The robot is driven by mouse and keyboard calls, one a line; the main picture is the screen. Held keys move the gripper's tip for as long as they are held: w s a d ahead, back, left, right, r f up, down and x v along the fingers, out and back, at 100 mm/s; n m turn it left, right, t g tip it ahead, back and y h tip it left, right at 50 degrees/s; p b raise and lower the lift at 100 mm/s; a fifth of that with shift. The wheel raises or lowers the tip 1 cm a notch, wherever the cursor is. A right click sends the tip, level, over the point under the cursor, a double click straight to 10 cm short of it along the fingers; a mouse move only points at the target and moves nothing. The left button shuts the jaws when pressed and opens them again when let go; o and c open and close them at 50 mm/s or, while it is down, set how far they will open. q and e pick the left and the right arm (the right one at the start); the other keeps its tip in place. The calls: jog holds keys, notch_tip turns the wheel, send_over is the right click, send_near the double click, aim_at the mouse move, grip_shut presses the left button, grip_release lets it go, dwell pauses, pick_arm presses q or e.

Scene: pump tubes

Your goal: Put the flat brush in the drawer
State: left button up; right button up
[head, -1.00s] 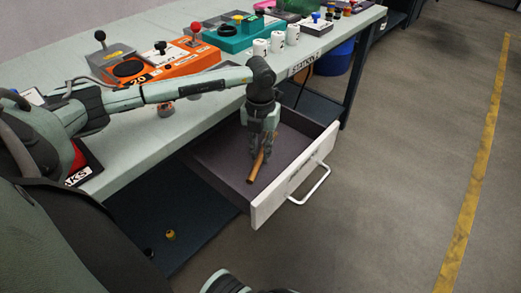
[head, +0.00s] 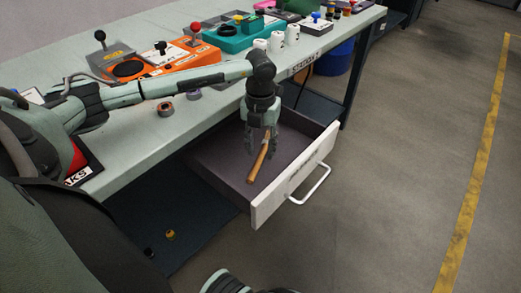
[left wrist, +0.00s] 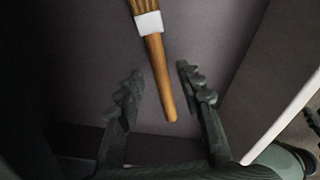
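The flat brush (head: 257,165) has a wooden handle and lies in the open drawer (head: 228,170). In the left wrist view, the brush (left wrist: 157,60) shows its brown bristles, white ferrule and tapered handle, apparently against the drawer's dark floor. My left gripper (head: 260,150) points down inside the drawer. Its two fingers (left wrist: 160,90) are spread apart on either side of the handle end, with visible gaps to it. The bristle tips are cut off by the top of the wrist view.
The drawer's white front (head: 295,178) with its handle (head: 312,188) stands pulled out from under the table (head: 140,140). Orange control boxes (head: 165,65) and white cups (head: 277,40) stand on the table. Open floor (head: 400,170) lies to the right.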

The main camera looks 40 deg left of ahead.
aim_at(260, 155)
pick_arm(q)
notch_tip(260, 155, up, 11)
jog(key=shift+f, duration=0.15)
pick_arm(e)
jog(key=shift+w, duration=0.25)
jog(key=shift+r, duration=0.1)
jog(key=shift+s, duration=0.35)
dwell(0.3)
